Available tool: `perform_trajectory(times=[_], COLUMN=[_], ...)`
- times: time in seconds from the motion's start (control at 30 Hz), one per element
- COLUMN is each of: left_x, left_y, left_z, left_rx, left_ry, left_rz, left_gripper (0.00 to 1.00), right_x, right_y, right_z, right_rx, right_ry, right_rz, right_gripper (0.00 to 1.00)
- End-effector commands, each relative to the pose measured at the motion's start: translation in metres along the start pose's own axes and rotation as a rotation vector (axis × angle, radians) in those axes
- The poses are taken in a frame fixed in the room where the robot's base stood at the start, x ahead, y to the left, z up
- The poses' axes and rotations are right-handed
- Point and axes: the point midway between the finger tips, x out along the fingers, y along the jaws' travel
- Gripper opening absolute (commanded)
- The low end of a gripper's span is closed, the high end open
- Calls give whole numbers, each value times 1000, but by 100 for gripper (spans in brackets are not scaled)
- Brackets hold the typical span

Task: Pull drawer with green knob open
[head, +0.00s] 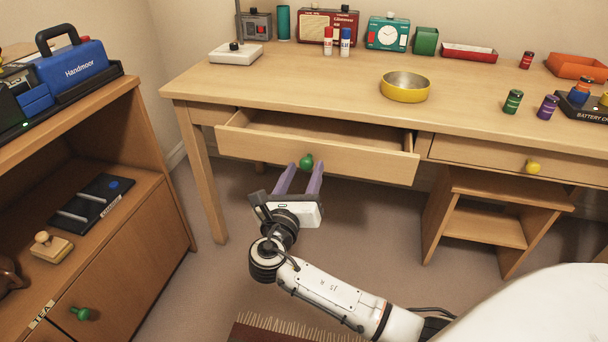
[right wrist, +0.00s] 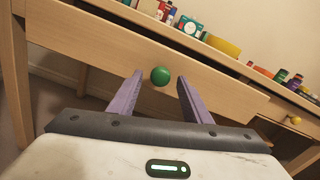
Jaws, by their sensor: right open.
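The drawer (head: 350,158) with the green knob (head: 306,161) stands pulled out from the desk, and its inside looks empty. My right gripper (head: 300,168) is at the drawer front, with its two purple fingers open. In the right wrist view the green knob (right wrist: 160,76) shows between and slightly beyond the spread fingertips (right wrist: 159,78); I see no finger touching it. The drawer front (right wrist: 110,62) fills the space behind the knob. My left gripper is not in view.
A drawer with a yellow knob (head: 533,167) is shut at the right. A small wooden stool (head: 485,222) stands under the desk. A low cabinet (head: 120,245) is at the left. A yellow bowl (head: 405,94) sits on the desk (head: 300,85). Open floor lies below the drawer.

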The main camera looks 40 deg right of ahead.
Motion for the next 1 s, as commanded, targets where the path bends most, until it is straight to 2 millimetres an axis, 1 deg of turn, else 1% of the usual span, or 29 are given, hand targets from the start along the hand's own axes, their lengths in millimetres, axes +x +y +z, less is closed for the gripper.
perform_trajectory(times=[0.1, 0.33, 0.6, 0.77, 0.83, 0.93, 1.0], left_x=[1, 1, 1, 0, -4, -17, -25], left_y=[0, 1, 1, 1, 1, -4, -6], left_z=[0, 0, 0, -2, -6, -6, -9], left_rx=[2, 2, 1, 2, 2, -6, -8], left_ry=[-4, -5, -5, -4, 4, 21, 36], left_rz=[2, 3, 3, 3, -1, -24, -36], left_gripper=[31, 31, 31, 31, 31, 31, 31], right_x=[5, 5, 5, 3, -2, -20, -35], right_y=[0, 0, 0, 0, 0, -1, -1], right_z=[0, 0, 0, 0, 2, 4, 5], right_rx=[0, 1, 1, 0, -1, -4, -5], right_ry=[1, 1, 1, 2, 3, 6, 7], right_rz=[-1, 0, 0, 0, 1, 2, 4], right_gripper=[44, 44, 0, 0, 0, 0, 0])
